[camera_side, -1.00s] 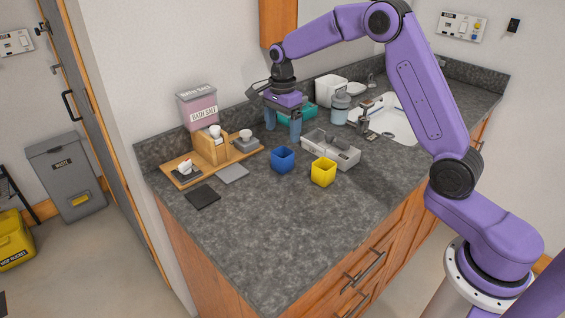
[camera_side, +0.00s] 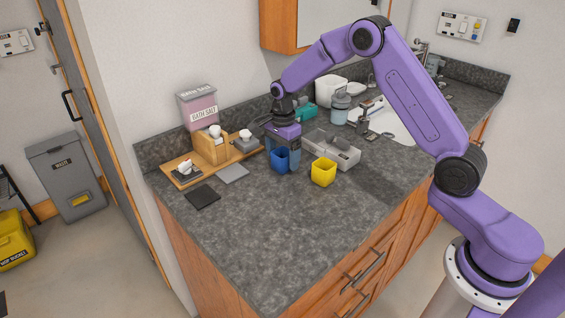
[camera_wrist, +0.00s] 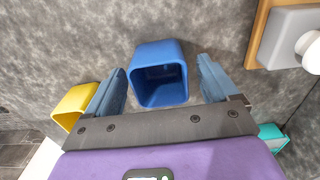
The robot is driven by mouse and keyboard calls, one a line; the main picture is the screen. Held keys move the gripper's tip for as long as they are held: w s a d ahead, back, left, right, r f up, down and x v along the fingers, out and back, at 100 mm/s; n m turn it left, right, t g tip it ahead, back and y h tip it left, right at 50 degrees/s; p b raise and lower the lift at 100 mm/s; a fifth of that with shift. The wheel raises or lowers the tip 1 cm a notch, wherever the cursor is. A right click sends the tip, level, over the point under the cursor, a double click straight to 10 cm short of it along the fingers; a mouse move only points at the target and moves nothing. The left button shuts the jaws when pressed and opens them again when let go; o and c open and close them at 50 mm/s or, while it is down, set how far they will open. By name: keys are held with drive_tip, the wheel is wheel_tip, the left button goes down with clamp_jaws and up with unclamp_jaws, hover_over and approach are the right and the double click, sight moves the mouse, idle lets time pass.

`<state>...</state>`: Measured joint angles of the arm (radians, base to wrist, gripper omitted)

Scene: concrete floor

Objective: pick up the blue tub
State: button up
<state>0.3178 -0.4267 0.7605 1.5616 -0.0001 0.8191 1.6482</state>
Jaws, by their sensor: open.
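The blue tub (camera_side: 279,160) is a small, square, open-topped cup standing on the dark stone counter. My gripper (camera_side: 282,153) is right above and at the tub in the side view, its fingers partly overlapping it there. In the wrist view the blue tub (camera_wrist: 160,74) lies between the two open blue-grey fingers of my gripper (camera_wrist: 160,88), with gaps on both sides. Its inside looks empty. Whether the fingertips reach below the rim is hard to tell.
A yellow tub (camera_side: 323,172) stands close to the right of the blue one. A grey divided tray (camera_side: 346,156) is behind it. A wooden tray (camera_side: 187,180) with a block and white-topped items is at left. The counter front (camera_side: 262,240) is clear.

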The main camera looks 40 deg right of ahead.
drive_tip(key=c, duration=1)
drive_tip(key=shift+r, duration=0.1)
drive_tip(key=shift+c, duration=0.2)
